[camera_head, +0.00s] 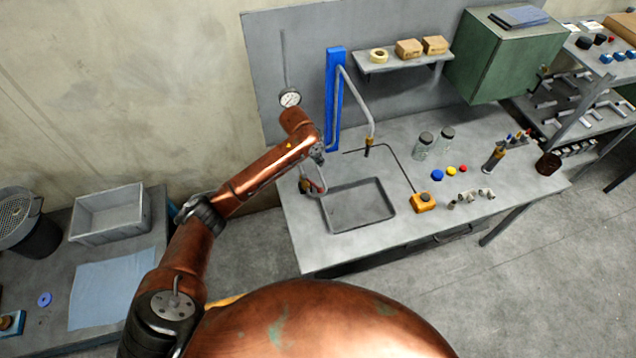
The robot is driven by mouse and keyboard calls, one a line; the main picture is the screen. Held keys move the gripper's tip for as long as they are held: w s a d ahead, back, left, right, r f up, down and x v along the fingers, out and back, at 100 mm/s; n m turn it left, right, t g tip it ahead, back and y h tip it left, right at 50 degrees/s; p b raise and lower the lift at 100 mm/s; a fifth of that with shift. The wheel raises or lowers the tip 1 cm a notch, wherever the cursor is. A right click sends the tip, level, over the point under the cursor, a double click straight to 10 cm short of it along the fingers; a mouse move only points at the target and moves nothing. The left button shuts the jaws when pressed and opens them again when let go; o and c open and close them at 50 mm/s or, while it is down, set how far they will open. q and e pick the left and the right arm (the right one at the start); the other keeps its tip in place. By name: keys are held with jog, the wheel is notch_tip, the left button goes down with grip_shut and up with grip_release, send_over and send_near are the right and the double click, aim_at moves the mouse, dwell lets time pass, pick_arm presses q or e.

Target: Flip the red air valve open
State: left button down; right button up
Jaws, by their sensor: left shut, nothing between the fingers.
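My left arm reaches in from the lower left to the left end of the grey workbench (450,205). My left gripper (319,173) points down beside the wall panel's pipework, shut and empty. A small red part (313,187), apparently the red air valve, shows at the fingers, just left of the grey tray (358,205). It is small and partly covered, so I cannot tell its lever position or whether the fingers touch it. A pressure gauge (290,98) sits above on the panel. My right gripper is not in view.
A blue upright (334,100) with a bent pipe and hanging nozzle stands behind the tray. An orange box (422,202), glass jars (420,146) and coloured caps (451,171) sit to the right. A shelf (403,63) and green cabinet (503,58) are above.

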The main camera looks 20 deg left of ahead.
aim_at(312, 183)
pick_arm(q)
jog(key=x, duration=1)
jog(key=shift+s+f+b, duration=0.2)
jog(key=shift+f+b, duration=0.1)
jog(key=shift+f, duration=0.1)
jog(key=shift+s+a+f, duration=0.15)
jog(key=shift+a+f, duration=0.05)
jog(key=shift+f, duration=0.1)
jog(key=s, duration=0.1)
jog(key=s+a+p, duration=0.1)
jog(key=s, duration=0.1)
jog(key=shift+a+f, duration=0.2)
jog(key=shift+f, duration=0.1)
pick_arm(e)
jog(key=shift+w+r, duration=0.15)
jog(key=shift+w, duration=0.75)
pick_arm(q)
jog(key=shift+a, duration=0.1)
